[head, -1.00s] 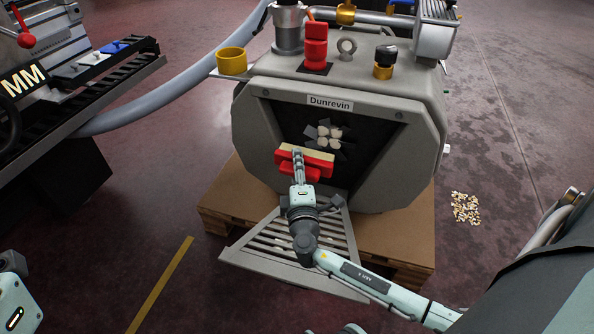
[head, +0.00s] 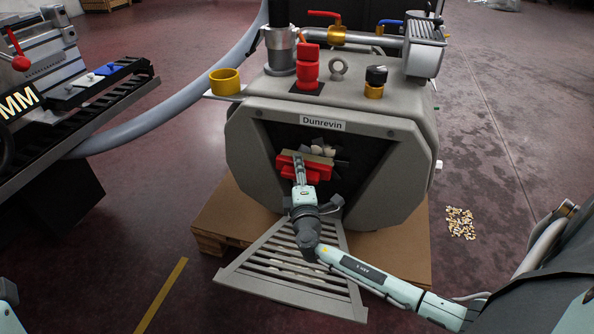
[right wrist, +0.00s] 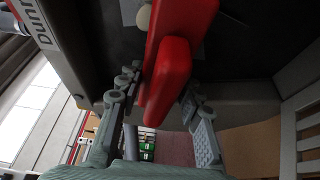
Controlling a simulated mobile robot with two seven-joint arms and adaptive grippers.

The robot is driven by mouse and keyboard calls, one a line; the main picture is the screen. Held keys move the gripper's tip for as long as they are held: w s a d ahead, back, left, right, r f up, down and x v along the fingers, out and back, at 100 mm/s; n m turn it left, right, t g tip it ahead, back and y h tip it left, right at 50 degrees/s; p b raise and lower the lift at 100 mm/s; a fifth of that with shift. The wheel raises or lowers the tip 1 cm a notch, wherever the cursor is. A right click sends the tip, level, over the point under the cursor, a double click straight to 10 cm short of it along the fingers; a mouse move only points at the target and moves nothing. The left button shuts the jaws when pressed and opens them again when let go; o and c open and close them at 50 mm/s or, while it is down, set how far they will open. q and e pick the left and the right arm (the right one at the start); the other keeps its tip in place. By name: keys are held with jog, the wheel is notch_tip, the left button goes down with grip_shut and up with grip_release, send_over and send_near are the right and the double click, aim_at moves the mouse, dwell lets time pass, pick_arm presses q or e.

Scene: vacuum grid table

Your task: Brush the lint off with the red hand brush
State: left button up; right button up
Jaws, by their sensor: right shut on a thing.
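The red hand brush (head: 314,172) has a red back and a pale bristle strip. It is inside the dark front opening of the grey machine labelled Dunrevin (head: 250,160). My right gripper (head: 299,168) is shut on the brush; in the right wrist view the fingers (right wrist: 160,88) lie either side of its red handle (right wrist: 170,80). Pale tufts of lint (head: 322,149) sit on the dark grille just above the bristles and are partly hidden by the brush. I cannot tell whether the bristles touch them. Only a sliver of my left arm shows at the left edge.
A slatted grey panel (head: 290,272) slopes out below the opening, under my right arm. The machine stands on a wooden pallet (head: 405,262). Small pale pieces (head: 461,222) lie on the floor at right. A grey hose (head: 150,124) runs left.

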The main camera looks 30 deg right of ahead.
jog(key=shift+w+d+b, duration=0.6)
jog(key=shift+w+d, duration=0.35)
jog(key=shift+d, duration=0.15)
dwell(0.7)
